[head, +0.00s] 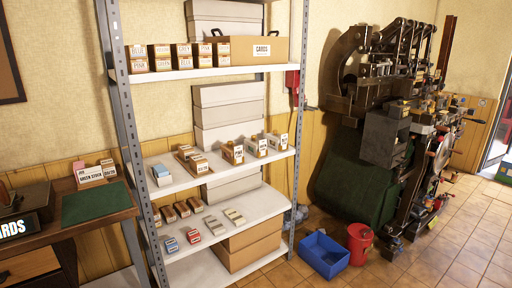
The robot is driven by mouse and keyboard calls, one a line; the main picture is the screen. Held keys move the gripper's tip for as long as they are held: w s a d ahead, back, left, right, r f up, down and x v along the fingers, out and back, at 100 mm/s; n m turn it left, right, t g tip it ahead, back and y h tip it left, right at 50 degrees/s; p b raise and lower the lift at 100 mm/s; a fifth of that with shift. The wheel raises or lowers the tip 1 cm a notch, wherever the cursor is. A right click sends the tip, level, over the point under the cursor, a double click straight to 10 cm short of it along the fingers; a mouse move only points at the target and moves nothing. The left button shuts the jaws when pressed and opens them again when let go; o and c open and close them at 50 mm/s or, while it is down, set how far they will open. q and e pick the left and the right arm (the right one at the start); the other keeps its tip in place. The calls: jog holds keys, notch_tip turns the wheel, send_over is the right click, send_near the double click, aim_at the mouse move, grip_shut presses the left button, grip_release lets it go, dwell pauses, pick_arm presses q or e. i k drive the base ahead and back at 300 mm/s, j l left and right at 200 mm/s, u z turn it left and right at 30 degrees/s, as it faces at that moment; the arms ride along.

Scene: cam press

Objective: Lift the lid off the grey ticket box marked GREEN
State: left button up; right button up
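No box clearly marked GREEN can be made out. Plain grey lidded boxes are stacked at the back of the metal shelf unit (119,75): an upper grey stack (222,10), a middle grey stack (228,115) and a lower grey stack (231,184). I see no readable marking on them. Rows of small brown boxes (161,58) with white labels stand on the upper shelf; most labels are too small to read surely. A small holder (93,175) on the desk at left seems to read GREEN STOCK. Neither of my grippers is in view.
A dark wooden desk (105,219) with a green mat (96,203) stands at left. A blue crate (324,256), a red bin (360,243) and a large press (385,130) stand right. Tiled floor (440,262) lies open at front right.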

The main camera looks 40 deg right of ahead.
aim_at(253, 142)
jog(key=i+l, duration=0.8)
jog(key=l+z, duration=0.05)
jog(key=l, duration=0.1)
